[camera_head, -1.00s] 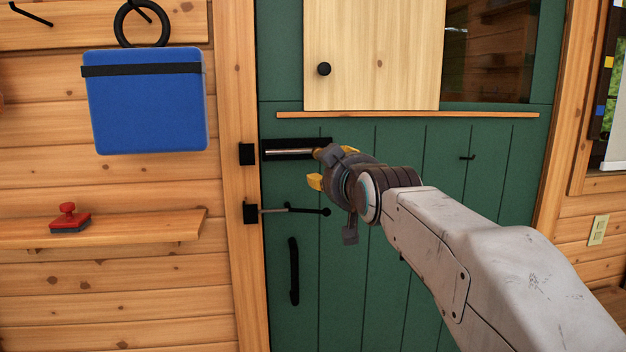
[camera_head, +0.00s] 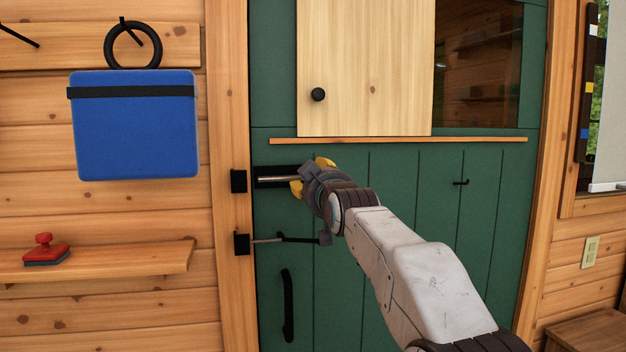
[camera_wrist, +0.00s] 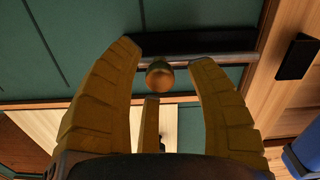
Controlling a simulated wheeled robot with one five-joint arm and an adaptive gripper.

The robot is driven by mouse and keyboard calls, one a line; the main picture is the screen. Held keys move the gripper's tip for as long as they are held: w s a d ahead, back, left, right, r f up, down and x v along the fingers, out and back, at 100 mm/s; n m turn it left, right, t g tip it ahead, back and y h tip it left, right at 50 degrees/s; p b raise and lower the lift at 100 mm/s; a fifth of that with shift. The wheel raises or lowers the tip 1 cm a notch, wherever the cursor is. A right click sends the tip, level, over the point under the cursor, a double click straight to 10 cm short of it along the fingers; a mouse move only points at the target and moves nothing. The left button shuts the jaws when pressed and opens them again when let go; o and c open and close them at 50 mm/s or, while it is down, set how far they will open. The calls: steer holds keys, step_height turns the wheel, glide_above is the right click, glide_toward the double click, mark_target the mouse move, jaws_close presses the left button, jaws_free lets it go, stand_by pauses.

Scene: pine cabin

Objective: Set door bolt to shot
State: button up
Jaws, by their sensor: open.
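The door bolt is a silver rod (camera_head: 276,179) on a black plate (camera_head: 262,171), high on the left side of the green door (camera_head: 400,190). The rod's left end stops short of the black keeper (camera_head: 238,181) on the door frame. In the wrist view the rod (camera_wrist: 215,61) carries a round brass knob (camera_wrist: 159,77). My gripper (camera_head: 310,175) is at the right part of the bolt and hides the knob in the head view. In the wrist view my gripper (camera_wrist: 163,58) is open, with yellow fingers on both sides of the knob and visible gaps.
Below the bolt are a thin black-ended rod (camera_head: 268,241), its keeper (camera_head: 242,244) and a black door handle (camera_head: 288,305). A wooden ledge (camera_head: 400,140) crosses the door above. A blue case (camera_head: 135,135) and a shelf with a red stamp (camera_head: 45,250) are left.

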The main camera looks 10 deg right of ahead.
steer(key=shift+w, duration=0.45)
steer(key=shift+c, duration=0.4)
jaws_close()
